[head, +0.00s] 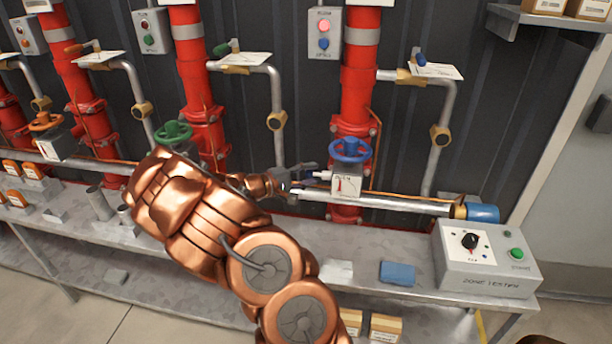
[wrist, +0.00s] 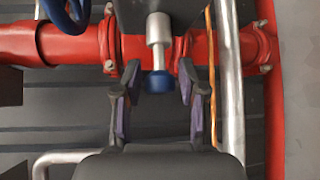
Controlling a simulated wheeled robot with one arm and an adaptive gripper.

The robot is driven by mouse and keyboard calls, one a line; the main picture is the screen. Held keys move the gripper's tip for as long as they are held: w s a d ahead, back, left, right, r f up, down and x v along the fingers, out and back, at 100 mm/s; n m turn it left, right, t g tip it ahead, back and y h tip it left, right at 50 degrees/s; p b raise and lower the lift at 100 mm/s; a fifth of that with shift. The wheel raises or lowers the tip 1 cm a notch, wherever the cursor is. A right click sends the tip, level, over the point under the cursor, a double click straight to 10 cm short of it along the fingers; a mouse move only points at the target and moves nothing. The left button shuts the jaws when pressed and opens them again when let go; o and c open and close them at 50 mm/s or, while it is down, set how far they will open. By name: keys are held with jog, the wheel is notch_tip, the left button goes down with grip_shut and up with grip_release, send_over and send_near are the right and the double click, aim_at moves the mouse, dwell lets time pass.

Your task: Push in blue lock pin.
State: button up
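The blue lock pin (wrist: 159,82) shows in the wrist view as a blue knob on a silver shaft, sticking out towards my gripper. In the head view its pale shaft (head: 321,175) meets the left side of a white gauge box (head: 346,187) under the blue handwheel (head: 350,150). The knob is hard to make out there. My gripper (wrist: 158,78) is open, one finger on each side of the knob, with visible gaps between. In the head view my gripper (head: 303,178) is just left of the gauge box.
A red pipe (head: 357,95) rises behind the handwheel, and a horizontal silver pipe (head: 400,201) runs below the box. A thin copper line (wrist: 211,80) passes close to the right finger in the wrist view. A grey tester box (head: 486,258) sits on the bench at right.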

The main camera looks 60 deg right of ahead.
jog(key=shift+o, duration=1)
jog(key=shift+w, duration=0.1)
jog(key=shift+w+a, duration=0.1)
jog(key=shift+w+a, duration=0.1)
jog(key=shift+a, duration=0.1)
jog(key=v, duration=1.1)
jog(key=shift+a, duration=0.25)
